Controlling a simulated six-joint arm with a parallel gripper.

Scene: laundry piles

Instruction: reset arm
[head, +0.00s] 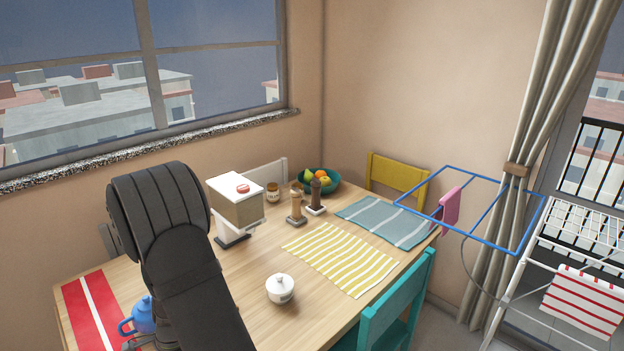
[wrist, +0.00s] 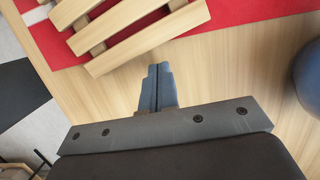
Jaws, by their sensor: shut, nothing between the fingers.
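My gripper (wrist: 157,88) shows in the wrist view with its two dark fingers pressed together and nothing between them. It is over the bare wood of the table (wrist: 215,85), near the table's edge. In the head view my dark arm rises at the left front of the table (head: 235,275) and hides part of it. I cannot clearly make out the fingertips there.
A slatted wooden piece (wrist: 130,30) and red cloth (wrist: 235,28) lie ahead of the fingers. The blue teapot (head: 144,314) is close by. A white lidded bowl (head: 281,289), striped mats, shakers and a box dispenser (head: 237,205) occupy the table. A drying rack (head: 590,240) stands right.

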